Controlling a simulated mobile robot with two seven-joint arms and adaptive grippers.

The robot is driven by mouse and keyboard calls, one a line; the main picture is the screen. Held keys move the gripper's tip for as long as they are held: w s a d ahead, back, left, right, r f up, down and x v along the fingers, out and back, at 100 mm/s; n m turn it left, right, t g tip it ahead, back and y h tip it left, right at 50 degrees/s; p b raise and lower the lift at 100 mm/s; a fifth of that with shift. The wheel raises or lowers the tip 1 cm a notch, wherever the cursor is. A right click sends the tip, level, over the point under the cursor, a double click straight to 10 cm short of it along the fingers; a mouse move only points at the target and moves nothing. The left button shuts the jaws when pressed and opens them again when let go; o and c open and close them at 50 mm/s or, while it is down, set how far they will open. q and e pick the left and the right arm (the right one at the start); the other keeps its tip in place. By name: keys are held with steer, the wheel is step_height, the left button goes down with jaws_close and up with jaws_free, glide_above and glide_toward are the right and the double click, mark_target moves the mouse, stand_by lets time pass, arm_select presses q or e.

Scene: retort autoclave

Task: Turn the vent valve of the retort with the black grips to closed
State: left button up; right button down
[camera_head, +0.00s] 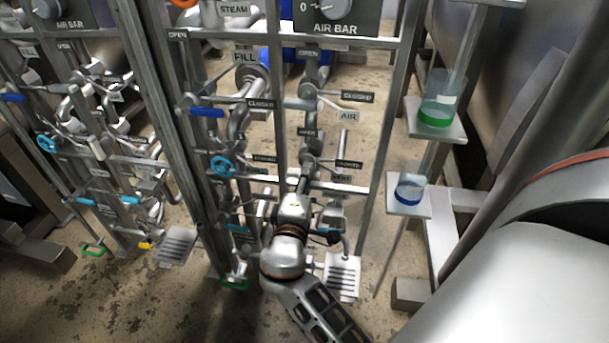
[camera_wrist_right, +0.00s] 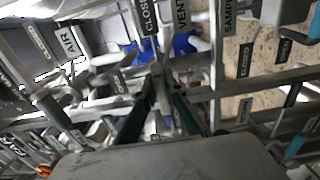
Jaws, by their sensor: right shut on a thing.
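My right gripper (camera_head: 301,190) reaches up from the bottom of the head view to the low valve beside the VENT label (camera_head: 342,178). In the right wrist view its two dark green fingers (camera_wrist_right: 160,95) converge on a grey lever (camera_wrist_right: 157,74) and are shut on it. The VENT label (camera_wrist_right: 181,14) and a CLOSED label (camera_wrist_right: 148,16) show just above the fingertips. In the head view an OPEN label (camera_head: 308,132) is above the valve and a CLOSED label (camera_head: 348,164) is right of it. The gripper hides much of the lever. My left gripper is not in view.
The AIR label (camera_head: 348,117) and its valve sit above. A blue wheel (camera_head: 222,166) and a blue-grip lever (camera_head: 207,112) are at left. Glass beakers stand on brackets (camera_head: 438,126) at right. A similar pipe panel (camera_head: 90,150) is farther left. Pipes crowd the gripper.

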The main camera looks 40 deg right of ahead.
stand_by(0.4)
steer(key=c, duration=2.1)
jaws_free()
